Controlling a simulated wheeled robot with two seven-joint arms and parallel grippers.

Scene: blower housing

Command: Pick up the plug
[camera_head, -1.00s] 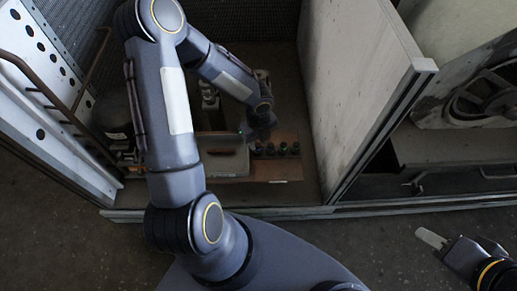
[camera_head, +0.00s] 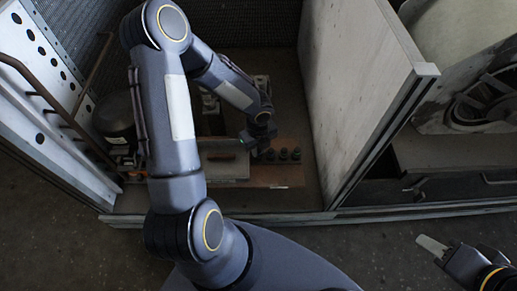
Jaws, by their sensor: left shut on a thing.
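Several small dark plugs (camera_head: 283,153) stand in a row on a brown board (camera_head: 285,177) inside the housing. My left gripper (camera_head: 255,150) is low at the left end of this row and is shut on a plug. The held plug is mostly hidden by the gripper, and I cannot tell whether it is clear of the board. My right gripper (camera_head: 462,246) is at the lower right, outside the housing, with its fingers apart and empty, far from the plugs.
A grey box (camera_head: 225,166) lies just left of the plugs. A tall pale panel (camera_head: 350,85) walls the housing on the right, and a perforated white panel (camera_head: 40,80) on the left. A dark round body (camera_head: 115,115) stands at the left. The floor in front is clear.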

